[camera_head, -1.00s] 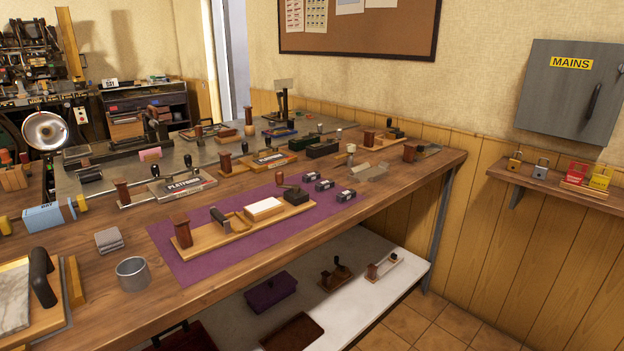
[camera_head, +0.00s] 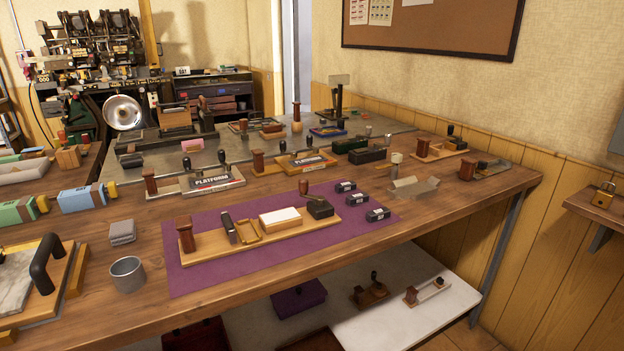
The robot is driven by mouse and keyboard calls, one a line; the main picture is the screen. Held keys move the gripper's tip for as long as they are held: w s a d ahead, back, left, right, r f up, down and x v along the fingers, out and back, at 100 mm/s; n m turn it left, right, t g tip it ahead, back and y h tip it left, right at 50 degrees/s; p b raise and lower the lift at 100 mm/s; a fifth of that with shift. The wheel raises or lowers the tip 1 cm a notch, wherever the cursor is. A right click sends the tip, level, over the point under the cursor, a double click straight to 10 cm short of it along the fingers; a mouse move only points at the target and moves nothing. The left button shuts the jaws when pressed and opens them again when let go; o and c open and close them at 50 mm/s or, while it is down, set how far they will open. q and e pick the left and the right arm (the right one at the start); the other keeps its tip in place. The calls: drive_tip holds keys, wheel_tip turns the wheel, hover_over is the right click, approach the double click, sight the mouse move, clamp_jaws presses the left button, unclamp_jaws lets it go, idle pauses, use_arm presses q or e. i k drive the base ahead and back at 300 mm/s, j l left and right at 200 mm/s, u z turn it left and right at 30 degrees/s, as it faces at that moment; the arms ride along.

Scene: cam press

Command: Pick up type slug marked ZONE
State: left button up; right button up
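Three small dark blocks with pale labels, which look like the type slugs, lie on the right part of a purple mat (camera_head: 196,279). The back one (camera_head: 345,187), the middle one (camera_head: 370,200) and the front one (camera_head: 378,214) stand apart from each other in a slanting row. Their lettering is too small to read, so I cannot tell which is marked ZONE. Left of them on the mat is a wooden board (camera_head: 212,248) with a brown post, a black-handled lever, a white pad and a dark block with a knob. Neither of my grippers is in view.
A metal cup (camera_head: 128,274) and grey folded cloths (camera_head: 122,232) stand left of the mat. A PLATFORM press (camera_head: 212,181) and more devices line the back. A metal holder (camera_head: 414,187) is right of the slugs. The table front right of the mat is clear.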

sight(348, 186)
drive_tip(key=i+l+u, duration=0.15)
drive_tip(key=l+u, duration=0.25)
drive_tip(key=l, duration=0.15)
drive_tip(key=l+u, duration=0.85)
drive_tip(key=l, duration=0.25)
drive_tip(key=k+l+u, duration=0.1)
drive_tip(key=l+u, duration=0.3)
drive_tip(key=l, duration=0.15)
